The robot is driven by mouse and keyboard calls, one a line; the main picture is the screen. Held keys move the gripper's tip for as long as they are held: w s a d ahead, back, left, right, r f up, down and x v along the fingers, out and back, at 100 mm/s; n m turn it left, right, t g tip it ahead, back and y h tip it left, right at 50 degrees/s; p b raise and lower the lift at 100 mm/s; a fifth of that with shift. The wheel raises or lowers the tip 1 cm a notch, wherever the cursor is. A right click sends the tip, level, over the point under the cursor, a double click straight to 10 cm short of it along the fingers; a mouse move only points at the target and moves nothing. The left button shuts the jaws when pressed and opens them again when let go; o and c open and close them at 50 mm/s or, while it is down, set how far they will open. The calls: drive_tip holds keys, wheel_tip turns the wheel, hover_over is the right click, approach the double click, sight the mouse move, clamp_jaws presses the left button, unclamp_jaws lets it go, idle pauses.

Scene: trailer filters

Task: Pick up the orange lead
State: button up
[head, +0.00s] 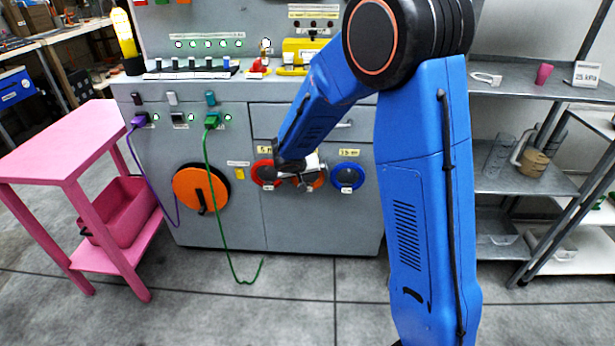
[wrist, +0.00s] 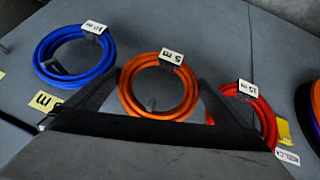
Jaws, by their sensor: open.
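The orange lead (wrist: 127,92) is a coil hanging on a peg on the grey cabinet front, with a white tag at its edge that seems to read 5 m. In the head view only part of the orange lead (head: 319,180) shows behind my gripper (head: 293,166). In the wrist view my gripper (wrist: 160,79) is open, its two dark fingers either side of the orange coil's lower half. Nothing is held. Whether the fingers touch the coil cannot be told.
A blue coil (head: 347,190) and a red coil (head: 257,174) hang close on either side. A green lead (head: 222,239) and a purple lead (head: 142,176) dangle from sockets. An orange disc (head: 187,188) is on the cabinet. A pink table (head: 62,150) stands left, metal shelves (head: 520,180) right.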

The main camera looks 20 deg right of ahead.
drive_tip(key=shift+w+d+f, duration=0.15)
drive_tip(key=shift+w+f, duration=0.1)
drive_tip(key=shift+f, duration=0.05)
drive_tip(key=c, duration=0.9)
drive_tip(key=shift+r, duration=0.1)
drive_tip(key=shift+s+r, duration=0.2)
drive_tip(key=shift+r, duration=0.05)
wheel_tip(320, 180, up, 6)
drive_tip(key=shift+r, duration=0.15)
drive_tip(key=s+a, duration=0.3)
drive_tip(key=s, duration=0.6)
drive_tip(key=s+a, duration=0.3)
drive_tip(key=s, duration=0.6)
drive_tip(key=shift+s, duration=0.35)
